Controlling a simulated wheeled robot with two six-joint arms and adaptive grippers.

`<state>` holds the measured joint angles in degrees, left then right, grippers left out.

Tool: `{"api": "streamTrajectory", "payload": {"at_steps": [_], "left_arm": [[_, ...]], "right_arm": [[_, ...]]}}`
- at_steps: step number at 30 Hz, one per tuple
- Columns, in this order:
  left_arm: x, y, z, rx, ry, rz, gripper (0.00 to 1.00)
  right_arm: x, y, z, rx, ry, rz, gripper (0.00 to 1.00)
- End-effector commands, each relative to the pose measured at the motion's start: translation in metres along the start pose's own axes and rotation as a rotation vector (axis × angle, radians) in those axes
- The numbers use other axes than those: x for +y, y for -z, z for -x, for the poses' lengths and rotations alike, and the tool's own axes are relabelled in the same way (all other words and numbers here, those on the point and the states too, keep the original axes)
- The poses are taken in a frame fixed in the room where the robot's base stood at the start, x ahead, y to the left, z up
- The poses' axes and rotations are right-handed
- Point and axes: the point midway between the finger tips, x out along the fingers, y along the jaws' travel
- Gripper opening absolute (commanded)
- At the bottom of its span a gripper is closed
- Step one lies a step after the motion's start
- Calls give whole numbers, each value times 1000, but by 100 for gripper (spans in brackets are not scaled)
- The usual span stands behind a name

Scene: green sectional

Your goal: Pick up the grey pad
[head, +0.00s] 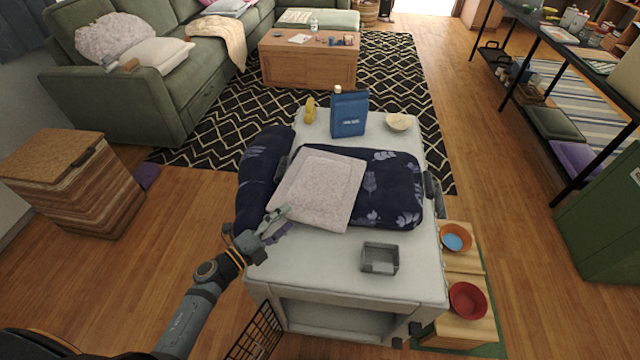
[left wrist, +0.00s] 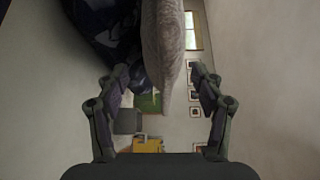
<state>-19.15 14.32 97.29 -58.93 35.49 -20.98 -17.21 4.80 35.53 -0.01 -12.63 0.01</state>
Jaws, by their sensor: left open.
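The grey pad (head: 318,188) is a light, speckled, quilted square. It lies tilted on a dark blue leaf-patterned cushion (head: 396,186) on the white table. My left gripper (head: 283,218) is at the pad's near left corner in the head view. In the left wrist view my left gripper (left wrist: 162,90) is open, and the pad (left wrist: 164,45) shows edge-on between its fingers, reaching down from the top. Dark blue fabric (left wrist: 103,30) is beside it on the left. I cannot tell whether a finger touches the pad. My right gripper is not in view.
On the white table (head: 330,262) stand a blue bag (head: 348,115), a yellow item (head: 310,111), a pale bowl (head: 398,122) and a small grey tray (head: 380,258). An orange bowl (head: 455,237) and a red bowl (head: 467,300) stand to the right. The table's front left is bare.

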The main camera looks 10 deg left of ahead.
Motion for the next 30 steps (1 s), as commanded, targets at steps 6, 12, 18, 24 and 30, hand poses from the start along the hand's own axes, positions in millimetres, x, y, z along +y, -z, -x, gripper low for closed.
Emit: {"api": "streamTrajectory", "payload": {"at_steps": [6,12,18,24,30], "left_arm": [[-5,4,-38,-2,6,2,68],[-3,5,-48,0,2,0,68],[-3,5,-47,-1,2,0,58],[-3,5,-47,-1,3,0,31],[-4,5,-47,-1,4,0,22]], "right_arm": [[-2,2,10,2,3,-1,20],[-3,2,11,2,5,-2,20],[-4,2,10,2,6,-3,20],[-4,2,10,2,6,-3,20],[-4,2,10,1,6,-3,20]]}}
